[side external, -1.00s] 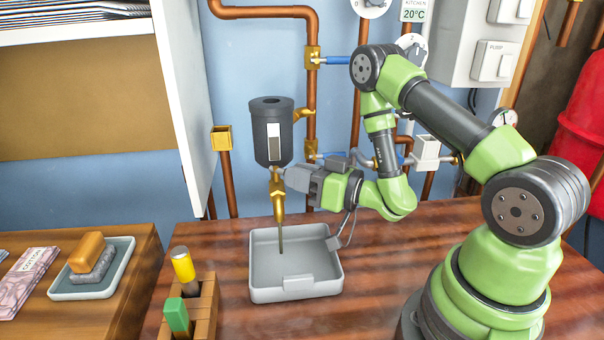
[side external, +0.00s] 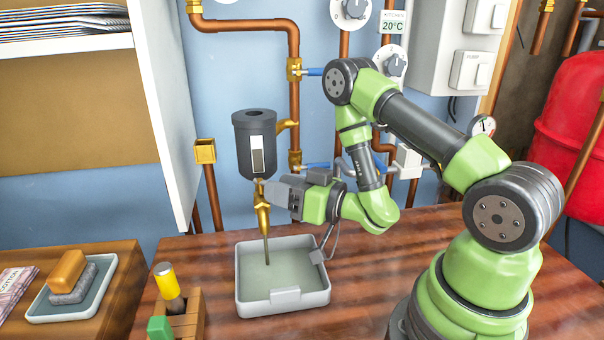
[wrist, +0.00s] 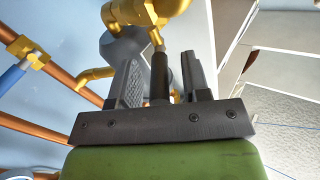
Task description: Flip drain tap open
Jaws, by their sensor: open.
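The brass drain tap (side external: 262,216) hangs under a dark grey cylindrical pot (side external: 256,148) on the wall pipe; its brass body also shows at the top of the wrist view (wrist: 145,12). A dark lever (wrist: 160,77) on the tap stands between my two fingers in the wrist view. My gripper (wrist: 160,70) is open around it, with a gap visible on both sides. In the side view my gripper (side external: 268,188) reaches the tap from the right, and its fingers are hard to make out. A thin dark line runs from the nozzle down into the tray; I cannot tell whether it is liquid.
A grey tray (side external: 284,297) stands under the tap on the wooden table. A wooden holder (side external: 186,325) with yellow and green handled tools is at front left. A soap dish (side external: 60,312) lies farther left. Copper pipes (side external: 294,100) run behind the tap.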

